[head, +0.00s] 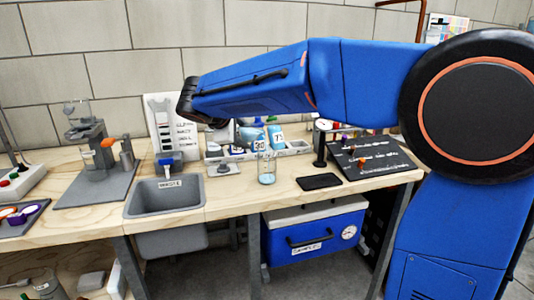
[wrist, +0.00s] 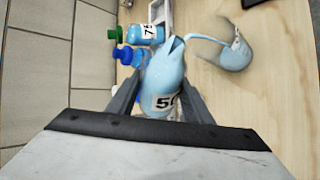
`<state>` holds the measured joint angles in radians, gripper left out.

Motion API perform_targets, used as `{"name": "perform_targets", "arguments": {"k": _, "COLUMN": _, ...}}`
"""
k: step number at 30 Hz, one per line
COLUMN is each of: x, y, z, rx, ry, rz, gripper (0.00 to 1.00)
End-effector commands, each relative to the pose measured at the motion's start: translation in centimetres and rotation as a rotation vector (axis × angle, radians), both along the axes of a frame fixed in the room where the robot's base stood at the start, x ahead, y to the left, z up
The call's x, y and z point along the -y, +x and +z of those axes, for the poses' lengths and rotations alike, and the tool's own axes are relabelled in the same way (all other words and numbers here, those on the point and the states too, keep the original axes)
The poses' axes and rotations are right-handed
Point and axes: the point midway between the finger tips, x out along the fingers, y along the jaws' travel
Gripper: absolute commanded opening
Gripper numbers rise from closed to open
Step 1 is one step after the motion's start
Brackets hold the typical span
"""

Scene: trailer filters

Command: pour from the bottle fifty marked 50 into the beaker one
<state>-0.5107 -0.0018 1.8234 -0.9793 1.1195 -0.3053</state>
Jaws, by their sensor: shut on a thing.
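In the wrist view my gripper (wrist: 160,97) is shut on the light-blue bottle marked 50 (wrist: 168,72), one finger on each side of it. The bottle is tilted with its open mouth toward the beaker (wrist: 238,55). A thin light-blue stream runs from the mouth to the clear beaker at the right. The beaker also shows in the head view (head: 267,172), upright on the wooden bench, with pale blue liquid in it. In the head view my blue arm hides most of the gripper, and the held bottle is hard to make out.
A green-capped bottle marked 75 (wrist: 143,34) and a blue-capped bottle (wrist: 128,55) are beside the held bottle. The grey waste sink (head: 165,200) is left of the beaker. A black pad (head: 320,182) lies to its right. Bench in front of the beaker is clear.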

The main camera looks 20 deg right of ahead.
Motion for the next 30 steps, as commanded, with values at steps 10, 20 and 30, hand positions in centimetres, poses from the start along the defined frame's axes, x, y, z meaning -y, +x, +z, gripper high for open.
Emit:
{"name": "perform_targets", "arguments": {"k": 10, "x": 0.01, "y": -0.01, "z": 0.33, "rx": 0.027, "ry": 0.023, "rz": 0.000, "gripper": 0.10}}
{"name": "perform_targets", "arguments": {"k": 20, "x": 0.03, "y": 0.00, "z": 0.54, "rx": 0.049, "ry": 0.043, "rz": -0.001, "gripper": 0.10}}
{"name": "perform_targets", "arguments": {"k": 30, "x": 0.01, "y": 0.04, "z": 0.76, "rx": 0.072, "ry": 0.064, "rz": 0.000, "gripper": 0.10}}
